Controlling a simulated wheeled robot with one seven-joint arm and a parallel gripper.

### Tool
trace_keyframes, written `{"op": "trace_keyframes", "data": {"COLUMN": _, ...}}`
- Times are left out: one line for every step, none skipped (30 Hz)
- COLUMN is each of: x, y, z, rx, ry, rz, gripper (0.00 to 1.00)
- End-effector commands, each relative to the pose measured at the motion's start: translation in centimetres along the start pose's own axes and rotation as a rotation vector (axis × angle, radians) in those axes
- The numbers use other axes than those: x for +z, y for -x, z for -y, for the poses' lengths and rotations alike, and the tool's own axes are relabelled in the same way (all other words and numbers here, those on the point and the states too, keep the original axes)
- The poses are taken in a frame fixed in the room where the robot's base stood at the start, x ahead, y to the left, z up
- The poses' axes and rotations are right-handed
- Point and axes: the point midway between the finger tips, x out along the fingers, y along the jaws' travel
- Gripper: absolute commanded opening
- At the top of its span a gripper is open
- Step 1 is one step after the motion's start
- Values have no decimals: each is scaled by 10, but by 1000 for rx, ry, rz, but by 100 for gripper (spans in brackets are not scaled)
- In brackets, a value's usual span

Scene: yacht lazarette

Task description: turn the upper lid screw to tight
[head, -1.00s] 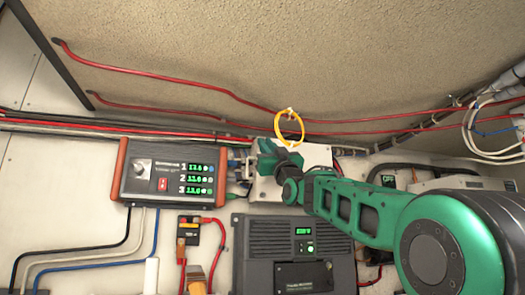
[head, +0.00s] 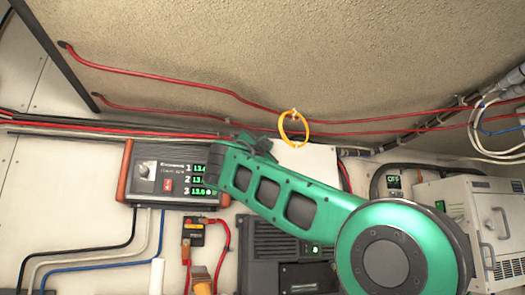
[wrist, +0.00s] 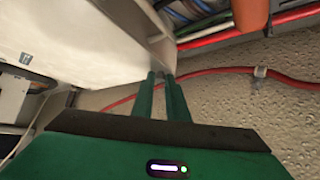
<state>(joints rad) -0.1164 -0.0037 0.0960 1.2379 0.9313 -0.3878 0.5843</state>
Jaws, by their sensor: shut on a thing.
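The white lid panel (head: 318,158) is on the wall, partly hidden behind my green arm in the head view. It seems to be the large white surface (wrist: 85,40) in the wrist view. My gripper (wrist: 162,77) has its two green fingers close together at the panel's edge, shut on what appears to be the upper lid screw. The screw itself is hidden between the fingertips, so its turn cannot be seen. In the head view my gripper (head: 258,146) is at the panel's upper left, mostly covered by the arm.
A battery monitor with green digits (head: 158,172) is just left of my gripper. A dark grey charger unit (head: 262,250) sits below. Red cables (head: 190,85) and a yellow ring (head: 293,128) are above. A white vented box (head: 468,225) stands at the right.

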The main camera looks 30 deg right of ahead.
Motion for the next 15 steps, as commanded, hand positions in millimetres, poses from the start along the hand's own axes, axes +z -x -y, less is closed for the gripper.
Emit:
{"op": "trace_keyframes", "data": {"x": 4, "y": 0, "z": 3, "rx": 27, "ry": -30, "rz": 4, "gripper": 0}}
{"op": "trace_keyframes", "data": {"x": 3, "y": 0, "z": 4, "rx": 43, "ry": -48, "rz": 5, "gripper": 0}}
{"op": "trace_keyframes", "data": {"x": 4, "y": 0, "z": 4, "rx": 64, "ry": -68, "rz": 5, "gripper": 0}}
{"op": "trace_keyframes", "data": {"x": 3, "y": 0, "z": 4, "rx": 79, "ry": -82, "rz": 5, "gripper": 0}}
{"op": "trace_keyframes", "data": {"x": 3, "y": 0, "z": 4, "rx": 92, "ry": -95, "rz": 4, "gripper": 0}}
{"op": "trace_keyframes", "data": {"x": 3, "y": 0, "z": 4, "rx": 110, "ry": -111, "rz": 5, "gripper": 0}}
{"op": "trace_keyframes", "data": {"x": 3, "y": 0, "z": 5, "rx": 121, "ry": -124, "rz": 5, "gripper": 0}}
{"op": "trace_keyframes", "data": {"x": 3, "y": 0, "z": 5, "rx": 133, "ry": -134, "rz": 4, "gripper": 0}}
{"op": "trace_keyframes", "data": {"x": 3, "y": 0, "z": 5, "rx": 146, "ry": -147, "rz": 4, "gripper": 0}}
{"op": "trace_keyframes", "data": {"x": 3, "y": 0, "z": 5, "rx": 156, "ry": -157, "rz": 4, "gripper": 0}}
{"op": "trace_keyframes", "data": {"x": 3, "y": 0, "z": 5, "rx": 166, "ry": -165, "rz": 4, "gripper": 0}}
{"op": "trace_keyframes", "data": {"x": 2, "y": 0, "z": 6, "rx": 176, "ry": -177, "rz": 4, "gripper": 0}}
{"op": "trace_keyframes", "data": {"x": 2, "y": -1, "z": 6, "rx": 184, "ry": -184, "rz": 3, "gripper": 0}}
{"op": "trace_keyframes", "data": {"x": 2, "y": -1, "z": 6, "rx": 192, "ry": -191, "rz": 3, "gripper": 0}}
{"op": "trace_keyframes", "data": {"x": 2, "y": -1, "z": 6, "rx": 202, "ry": -200, "rz": 3, "gripper": 0}}
